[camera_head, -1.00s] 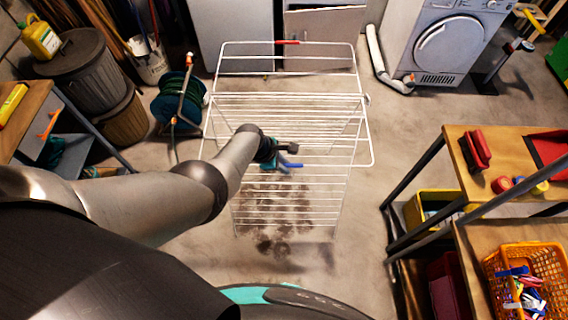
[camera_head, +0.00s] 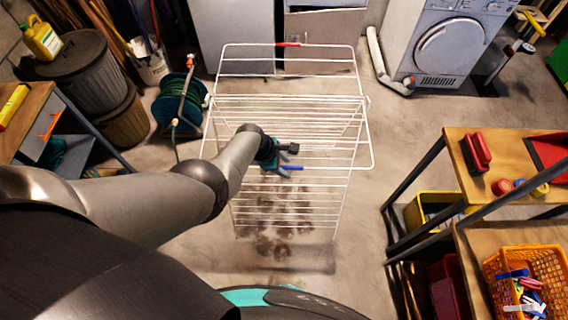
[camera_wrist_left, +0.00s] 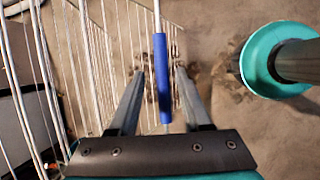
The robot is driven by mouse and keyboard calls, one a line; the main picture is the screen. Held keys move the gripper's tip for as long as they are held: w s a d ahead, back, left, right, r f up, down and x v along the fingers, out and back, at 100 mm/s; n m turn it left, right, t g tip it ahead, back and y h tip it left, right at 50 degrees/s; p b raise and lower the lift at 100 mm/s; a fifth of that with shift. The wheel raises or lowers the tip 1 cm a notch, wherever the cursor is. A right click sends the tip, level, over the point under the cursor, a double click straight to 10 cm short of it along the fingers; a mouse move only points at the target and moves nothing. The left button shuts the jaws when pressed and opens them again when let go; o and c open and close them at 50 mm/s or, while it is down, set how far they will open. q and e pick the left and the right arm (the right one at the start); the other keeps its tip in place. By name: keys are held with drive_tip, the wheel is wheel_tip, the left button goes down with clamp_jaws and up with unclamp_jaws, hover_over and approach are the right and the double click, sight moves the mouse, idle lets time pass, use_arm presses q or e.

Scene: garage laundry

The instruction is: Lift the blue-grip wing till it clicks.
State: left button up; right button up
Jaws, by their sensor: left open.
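A white wire drying rack (camera_head: 335,97) stands on the floor. Its near wing has a blue grip (camera_head: 291,168) at the middle of its near edge. The far wing carries a red grip (camera_head: 288,45). My left gripper (camera_head: 284,158) is at the blue grip and partly covers the near edge. In the left wrist view the blue grip (camera_wrist_left: 162,75) lies between the two spread fingers of the left gripper (camera_wrist_left: 159,72), with visible gaps on both sides. I cannot tell the near wing's exact angle. My right gripper is not in view.
A workbench (camera_head: 500,150) with an orange basket (camera_head: 520,250) stands at the right. A hose reel (camera_head: 180,103) and dark bins (camera_head: 85,70) are at the left. A dryer (camera_head: 445,45) is behind. Floor right of the rack is clear.

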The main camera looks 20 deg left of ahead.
use_arm(q)
drive_tip(key=shift+s+r, duration=0.1)
drive_tip(key=p+v, duration=0.2)
drive_tip(key=v, duration=0.1)
drive_tip(key=shift+p, duration=0.4)
drive_tip(key=shift+p+v, duration=0.3)
drive_tip(key=shift+v, duration=0.6)
drive_tip(key=v, duration=1)
drive_tip(key=shift+r, duration=0.15)
